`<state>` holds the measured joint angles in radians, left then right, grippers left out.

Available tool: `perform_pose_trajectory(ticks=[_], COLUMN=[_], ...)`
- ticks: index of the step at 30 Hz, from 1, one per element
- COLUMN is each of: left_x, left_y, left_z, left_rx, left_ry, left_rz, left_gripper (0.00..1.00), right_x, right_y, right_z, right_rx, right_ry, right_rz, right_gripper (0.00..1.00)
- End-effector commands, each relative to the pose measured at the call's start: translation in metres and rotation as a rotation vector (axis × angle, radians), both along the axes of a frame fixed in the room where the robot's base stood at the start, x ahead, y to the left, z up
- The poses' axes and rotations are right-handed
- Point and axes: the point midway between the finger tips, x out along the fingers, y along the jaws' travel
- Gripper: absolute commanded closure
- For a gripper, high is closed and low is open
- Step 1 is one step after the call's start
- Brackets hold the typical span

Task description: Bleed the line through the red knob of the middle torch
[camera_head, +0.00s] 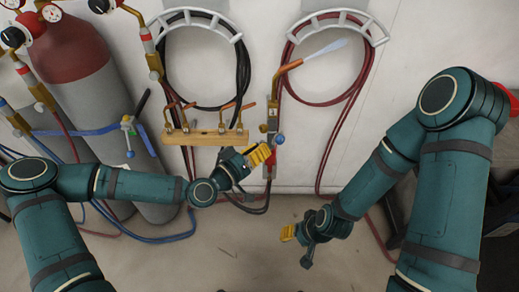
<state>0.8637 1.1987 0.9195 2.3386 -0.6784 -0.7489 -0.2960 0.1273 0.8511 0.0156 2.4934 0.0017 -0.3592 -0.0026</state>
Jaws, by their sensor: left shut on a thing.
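The torch (273,112) hangs upright against the pale wall, right of the wooden rack. Its orange neck (289,69) bends up right to a pale, tapered, flame-like shape (327,49). A blue knob (280,139) sits on its right side. My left gripper (262,154) is at the torch's left side, level with its lower valve body, with yellow fingertips shut on the red knob, which they hide. My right gripper (289,232) is low in front of the wall, below and right of the torch, apart from it; its finger gap is unclear.
Coiled black hose (243,75) and red hose (361,80) hang on white hooks. Gas cylinders (80,95) with gauges stand at left, with blue hose (160,239) on the floor. The floor at lower middle is mostly clear.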

Motion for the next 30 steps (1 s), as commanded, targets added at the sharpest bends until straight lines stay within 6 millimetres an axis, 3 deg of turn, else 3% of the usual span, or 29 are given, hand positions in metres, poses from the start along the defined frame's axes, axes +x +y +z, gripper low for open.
perform_pose_trajectory(ticks=[30], left_x=[0.0006], left_y=[0.0009], left_z=[-0.0027], left_rx=[-0.664], left_ry=[0.651], left_rz=[0.001], left_gripper=[1.00], right_x=[-0.0004], right_y=[0.0001], right_z=[0.0022], right_rx=[0.000], right_ry=[0.001], right_rz=[0.000], right_gripper=[0.53])
